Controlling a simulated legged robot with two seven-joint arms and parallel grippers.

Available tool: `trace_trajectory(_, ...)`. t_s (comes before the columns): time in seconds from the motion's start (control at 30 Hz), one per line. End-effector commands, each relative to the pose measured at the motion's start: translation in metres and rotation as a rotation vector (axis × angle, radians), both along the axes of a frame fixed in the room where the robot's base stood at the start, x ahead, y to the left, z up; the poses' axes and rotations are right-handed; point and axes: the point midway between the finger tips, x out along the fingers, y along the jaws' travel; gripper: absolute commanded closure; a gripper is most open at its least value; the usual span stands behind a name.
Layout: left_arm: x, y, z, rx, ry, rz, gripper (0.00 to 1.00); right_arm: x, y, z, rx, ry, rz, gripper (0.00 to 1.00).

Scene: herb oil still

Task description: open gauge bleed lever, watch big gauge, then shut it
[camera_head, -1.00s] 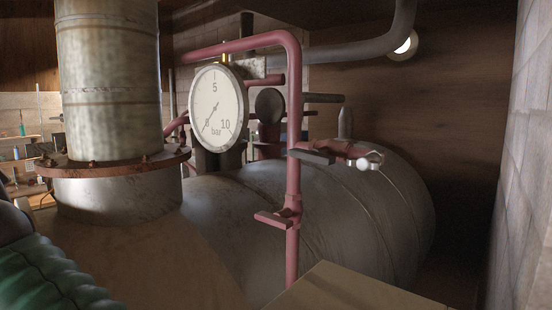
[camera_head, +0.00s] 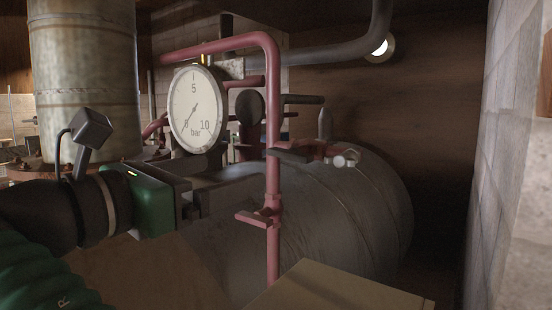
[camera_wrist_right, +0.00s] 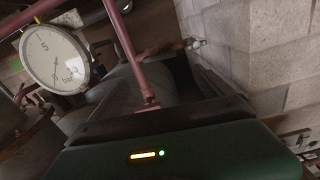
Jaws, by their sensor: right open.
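The big gauge (camera_head: 196,108) is a round white dial marked 5, 10 and bar, and its needle points to the lower left, near the scale's start. It also shows tilted in the right wrist view (camera_wrist_right: 55,60). A red vertical pipe (camera_head: 273,110) carries a lower flat lever (camera_head: 252,218) and an upper one (camera_head: 290,155) by a side branch with a pale end. I cannot tell which is the bleed lever. My right gripper (camera_head: 222,190) is open and empty, left of the lower lever and apart from it. My left gripper is not in view.
A large grey tank (camera_head: 345,215) lies behind the pipe. A rusty-flanged metal column (camera_head: 85,80) stands at the left. A pale box top (camera_head: 345,290) is at the front. A block wall (camera_head: 500,150) bounds the right side.

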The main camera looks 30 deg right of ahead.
Motion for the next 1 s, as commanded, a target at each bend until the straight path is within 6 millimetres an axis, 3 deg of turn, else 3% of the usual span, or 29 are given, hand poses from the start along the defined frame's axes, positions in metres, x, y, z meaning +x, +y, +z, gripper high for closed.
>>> trace_trajectory(0.3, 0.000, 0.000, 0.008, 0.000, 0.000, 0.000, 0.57, 0.029, -0.079, 0.003, 0.003, 0.000, -0.004, 0.09)
trace_trajectory(0.5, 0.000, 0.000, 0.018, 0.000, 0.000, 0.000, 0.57, 0.047, -0.121, 0.003, 0.002, 0.000, -0.002, 0.09)
trace_trajectory(0.7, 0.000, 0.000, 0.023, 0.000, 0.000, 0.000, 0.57, 0.057, -0.138, 0.001, 0.002, -0.002, 0.002, 0.09)
trace_trajectory(0.97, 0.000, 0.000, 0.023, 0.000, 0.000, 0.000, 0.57, 0.058, -0.139, 0.000, 0.001, -0.002, 0.003, 0.09)
trace_trajectory(1.0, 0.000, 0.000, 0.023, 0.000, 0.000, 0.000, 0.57, 0.058, -0.139, 0.000, 0.002, -0.001, 0.003, 0.14)
